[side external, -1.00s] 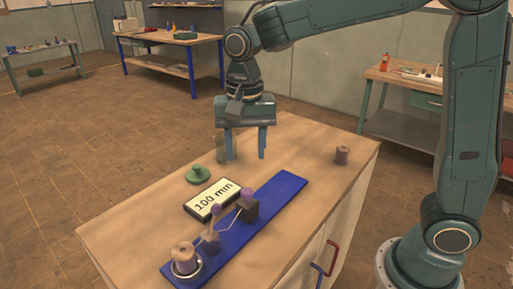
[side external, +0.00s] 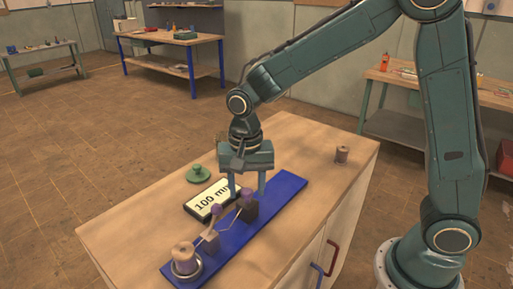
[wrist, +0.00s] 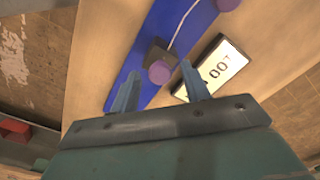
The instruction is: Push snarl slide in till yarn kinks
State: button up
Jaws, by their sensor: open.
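A long blue board (side external: 285,195) lies on the wooden bench. A spool of yarn (side external: 184,256) stands in a metal ring at its near left end. A pale yarn (side external: 228,224) runs from the spool past two dark blocks with purple knobs. The near block (side external: 209,246) is close to the spool; the far block (side external: 250,208) is near the board's middle. No label shows which part is the snarl slide. My gripper (side external: 247,194) is open, its fingers either side of the far block's purple knob (wrist: 160,72); contact cannot be told.
A sign (side external: 210,200) reading "100 min", partly covered by a finger, lies beside the board. A green knobbed object (side external: 200,174) sits behind it. A brown spool (side external: 342,155) stands at the bench's far right.

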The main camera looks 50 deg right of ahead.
aim_at(244, 205)
grip_shut()
jog(key=shift+a, duration=0.75)
grip_release()
jog(key=shift+r, duration=0.1)
notch_tip(244, 205, up, 14)
jog(key=shift+f, duration=0.2)
dwell(0.4)
